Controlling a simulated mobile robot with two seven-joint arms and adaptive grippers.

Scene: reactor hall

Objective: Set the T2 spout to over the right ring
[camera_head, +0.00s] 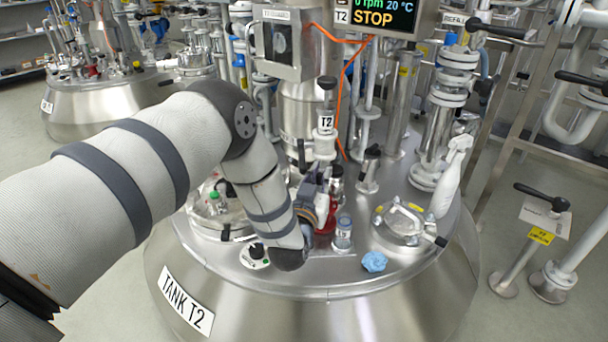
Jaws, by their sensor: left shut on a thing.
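The T2 post (325,145), with a white T2 label and a black top, stands on the lid of tank T2. My left gripper (318,196) is in front of its foot, shut on a part there that looks like the T2 spout; the fingers and the held part are mostly hidden by my wrist. A red vessel (326,213) is close beside the gripper. A small clear jar (343,236) with a label stands just right of it. The rings are not clearly seen, so I cannot tell which one the spout is over. My right gripper is not in view.
A black-knobbed fitting (369,170) stands behind. The display (377,16) reads STOP.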

